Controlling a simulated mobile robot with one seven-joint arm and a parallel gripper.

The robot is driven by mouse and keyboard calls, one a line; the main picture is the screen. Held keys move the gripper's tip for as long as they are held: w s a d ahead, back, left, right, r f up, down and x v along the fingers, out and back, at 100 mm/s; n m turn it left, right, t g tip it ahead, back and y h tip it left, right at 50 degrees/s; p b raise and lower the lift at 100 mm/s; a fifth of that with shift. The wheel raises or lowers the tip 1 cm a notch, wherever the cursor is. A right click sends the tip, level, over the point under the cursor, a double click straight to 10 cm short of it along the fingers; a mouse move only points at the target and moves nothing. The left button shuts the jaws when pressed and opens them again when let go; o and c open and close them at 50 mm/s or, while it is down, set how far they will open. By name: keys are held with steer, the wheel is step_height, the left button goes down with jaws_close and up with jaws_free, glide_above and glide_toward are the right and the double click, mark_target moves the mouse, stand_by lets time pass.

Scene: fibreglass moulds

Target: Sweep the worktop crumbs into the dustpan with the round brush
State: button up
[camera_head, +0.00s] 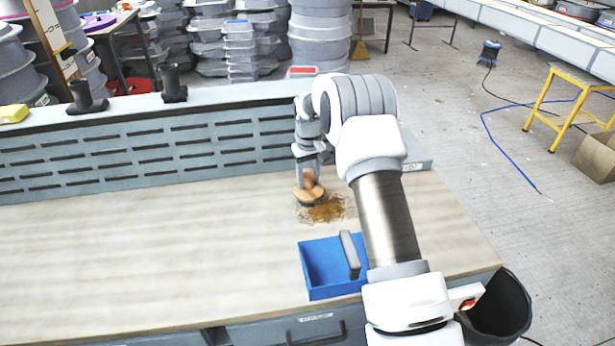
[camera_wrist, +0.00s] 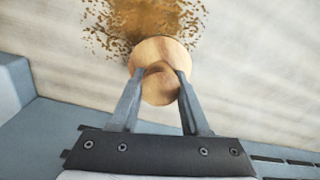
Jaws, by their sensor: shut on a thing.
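The round brush (camera_head: 309,193) has a light wooden body and stands on the worktop, its dark underside down at the edge of the crumbs. My gripper (camera_head: 308,175) is shut on the brush's knob. In the wrist view my gripper (camera_wrist: 158,75) has a finger on each side of the knob of the round brush (camera_wrist: 160,52). The brown crumbs (camera_head: 328,208) lie in a loose patch beside the brush, and they also show in the wrist view (camera_wrist: 150,18). The blue dustpan (camera_head: 322,266) lies nearer the front edge, just below the crumbs in the head view. My arm hides its right side.
The pale wooden worktop (camera_head: 130,255) is clear to the left. A slotted grey back panel (camera_head: 140,150) rises behind it. A grey box (camera_head: 418,152) stands at the back right, partly behind my arm. A black bin (camera_head: 500,310) stands off the front right corner.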

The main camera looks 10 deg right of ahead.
steer(key=shift+s+b, duration=1.05)
steer(key=shift+s, duration=3.85)
step_height(320, 180, up, 7)
steer(key=p, duration=0.4)
steer(key=shift+w, duration=0.15)
